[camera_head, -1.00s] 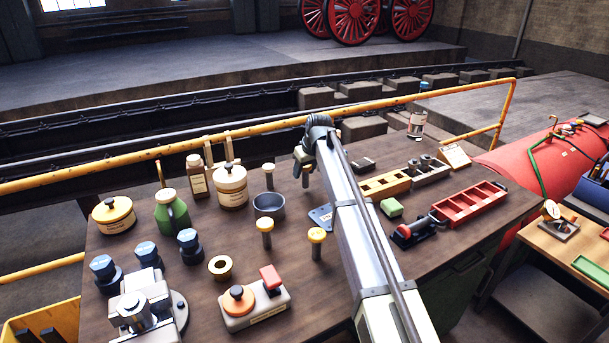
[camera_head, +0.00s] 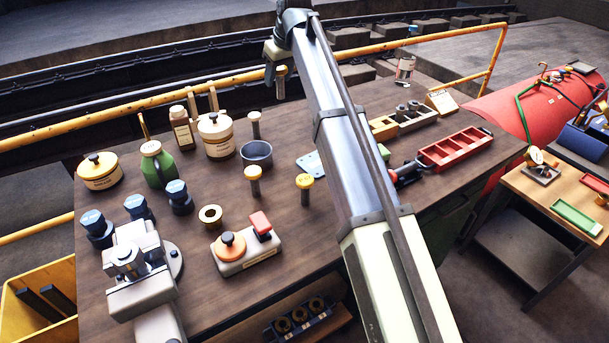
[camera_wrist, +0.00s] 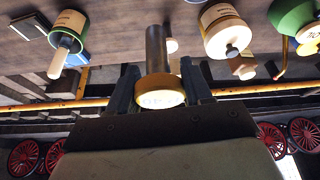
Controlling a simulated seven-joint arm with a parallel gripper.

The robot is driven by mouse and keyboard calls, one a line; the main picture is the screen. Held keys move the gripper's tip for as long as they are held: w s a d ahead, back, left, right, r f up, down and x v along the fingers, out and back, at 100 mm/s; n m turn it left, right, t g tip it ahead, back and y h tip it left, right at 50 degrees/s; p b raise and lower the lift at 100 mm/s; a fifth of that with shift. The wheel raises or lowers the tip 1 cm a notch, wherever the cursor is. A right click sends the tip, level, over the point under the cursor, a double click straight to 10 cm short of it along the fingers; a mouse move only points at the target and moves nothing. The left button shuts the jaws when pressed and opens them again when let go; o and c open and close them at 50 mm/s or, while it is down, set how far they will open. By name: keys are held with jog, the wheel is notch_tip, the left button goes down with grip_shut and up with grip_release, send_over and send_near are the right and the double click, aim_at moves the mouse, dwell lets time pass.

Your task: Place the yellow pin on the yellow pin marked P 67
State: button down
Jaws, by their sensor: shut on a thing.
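My gripper (camera_head: 279,66) is shut on a yellow-headed pin (camera_head: 281,84), held upright above the far side of the workbench. In the wrist view the yellow head (camera_wrist: 161,99) sits between the two fingers, with the grey shaft (camera_wrist: 156,50) extending towards the bench; the lettering on the head is not readable. Two other yellow-headed pins stand upright on the bench: one nearer the middle (camera_head: 254,180) and one to its right (camera_head: 304,187). The right one has marks on its top, too small to read. A pale-headed pin (camera_head: 255,124) stands farther back.
A grey cup (camera_head: 257,154) stands among the pins. A cream pot (camera_head: 216,137), green can (camera_head: 158,166) and blue-topped knobs (camera_head: 179,197) are left. A red tray (camera_head: 455,150) lies right. A yellow rail (camera_head: 185,105) runs behind. My arm crosses the bench's middle.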

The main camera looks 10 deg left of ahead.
jog(key=s+d+r, duration=0.3)
jog(key=s+d, duration=0.2)
jog(key=s, duration=0.6)
jog(key=m+t, duration=0.1)
jog(key=m, duration=0.3)
send_over(304, 177)
jog(key=shift+h, duration=0.4)
jog(key=shift+f, duration=7.05)
jog(key=shift+f, duration=0.15)
jog(key=shift+c, duration=2.4)
grip_release()
jog(key=v, duration=1.2)
